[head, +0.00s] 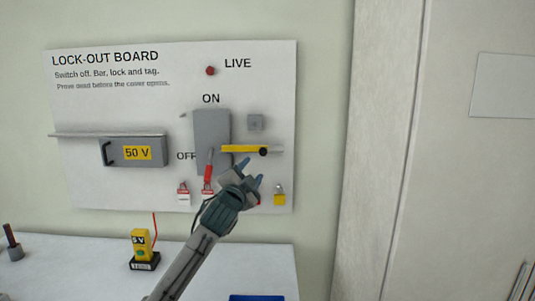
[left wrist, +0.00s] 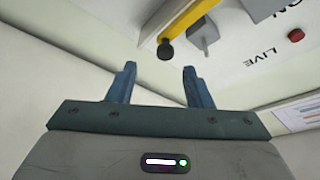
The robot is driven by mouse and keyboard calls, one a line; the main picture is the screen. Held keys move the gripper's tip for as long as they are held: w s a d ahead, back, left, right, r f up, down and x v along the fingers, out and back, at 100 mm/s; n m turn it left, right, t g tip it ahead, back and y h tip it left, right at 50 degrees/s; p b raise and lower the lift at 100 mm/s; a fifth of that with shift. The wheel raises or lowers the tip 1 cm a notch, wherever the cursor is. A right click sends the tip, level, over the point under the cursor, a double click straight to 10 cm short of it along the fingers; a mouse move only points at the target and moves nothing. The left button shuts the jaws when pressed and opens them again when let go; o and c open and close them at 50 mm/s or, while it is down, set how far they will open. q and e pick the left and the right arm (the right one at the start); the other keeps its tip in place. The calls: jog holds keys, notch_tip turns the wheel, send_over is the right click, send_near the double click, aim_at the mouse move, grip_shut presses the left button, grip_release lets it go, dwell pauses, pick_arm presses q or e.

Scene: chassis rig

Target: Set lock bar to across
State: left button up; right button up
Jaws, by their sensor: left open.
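The yellow lock bar (head: 238,149) lies level on the board, its left end over the lower right part of the grey switch box (head: 210,128). Its black knob (head: 263,152) is right of the bar's middle. In the left wrist view the bar (left wrist: 186,20) and knob (left wrist: 165,51) show just beyond the fingertips. My left gripper (head: 250,173) is open and empty, just below the bar and knob; in the left wrist view (left wrist: 160,70) its fingers point toward the knob, apart from it. My right gripper is not in view.
Red tags (head: 183,189) and a yellow padlock (head: 279,194) hang low on the lock-out board (head: 100,185). A grey block (head: 255,122) sits above the bar. A yellow tester (head: 140,243) stands on the table (head: 80,262).

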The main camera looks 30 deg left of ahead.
aim_at(262, 154)
pick_arm(q)
jog(key=p+x, duration=0.1)
jog(key=x, duration=0.2)
jog(key=p+x, duration=0.1)
jog(key=x, duration=0.1)
jog(key=r+p+x, duration=0.1)
jog(key=p+x, duration=0.1)
jog(key=x, duration=0.1)
jog(key=shift+w+r, duration=0.15)
jog(key=shift+w, duration=0.1)
jog(key=shift+w+r, duration=0.25)
jog(key=shift+w, duration=0.15)
jog(key=shift+w+a, duration=0.1)
jog(key=shift+w, duration=0.1)
jog(key=shift+f, duration=0.1)
